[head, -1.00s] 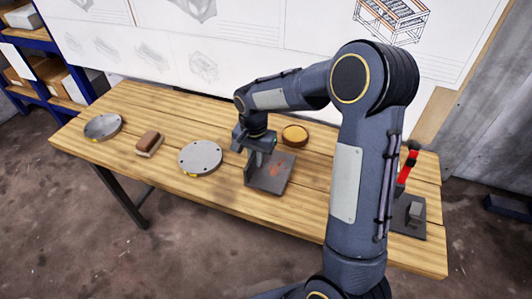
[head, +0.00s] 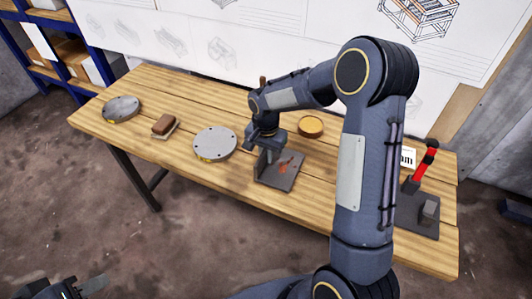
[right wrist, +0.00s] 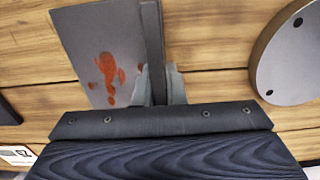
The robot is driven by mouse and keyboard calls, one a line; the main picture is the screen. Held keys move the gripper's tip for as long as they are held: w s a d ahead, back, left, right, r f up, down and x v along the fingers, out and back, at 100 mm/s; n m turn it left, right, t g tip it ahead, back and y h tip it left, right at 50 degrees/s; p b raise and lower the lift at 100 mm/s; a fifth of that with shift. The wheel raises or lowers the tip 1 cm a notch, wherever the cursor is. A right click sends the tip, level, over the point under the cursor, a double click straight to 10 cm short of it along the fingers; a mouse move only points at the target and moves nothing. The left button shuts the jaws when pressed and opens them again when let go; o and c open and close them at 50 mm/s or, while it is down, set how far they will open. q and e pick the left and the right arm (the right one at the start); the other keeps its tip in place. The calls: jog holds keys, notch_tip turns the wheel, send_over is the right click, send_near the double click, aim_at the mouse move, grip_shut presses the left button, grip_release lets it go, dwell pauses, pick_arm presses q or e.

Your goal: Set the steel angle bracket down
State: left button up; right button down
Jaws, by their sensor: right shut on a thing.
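The steel angle bracket (head: 280,172) is a grey L-shaped piece with orange-red marks on its flat plate. In the head view it is at the middle of the wooden table, with its flat plate low and level at the tabletop; whether it touches cannot be told. My right gripper (head: 265,152) points down and is shut on its upright flange. The right wrist view shows the flange between the fingertips (right wrist: 156,85) and the marked plate (right wrist: 100,55) to the left. My left gripper (head: 85,287) shows partly at the bottom left, empty and away from the table; its jaw opening is unclear.
A round tin (head: 311,126) sits behind. A red-handled fixture (head: 421,205) stands at the right. Bare tabletop (head: 235,180) lies in front.

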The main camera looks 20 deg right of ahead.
jog(key=c, duration=1.9)
grip_release()
jog(key=shift+f, duration=0.15)
jog(key=shift+c, duration=0.2)
jog(key=o, duration=0.4)
jog(key=shift+o, duration=0.2)
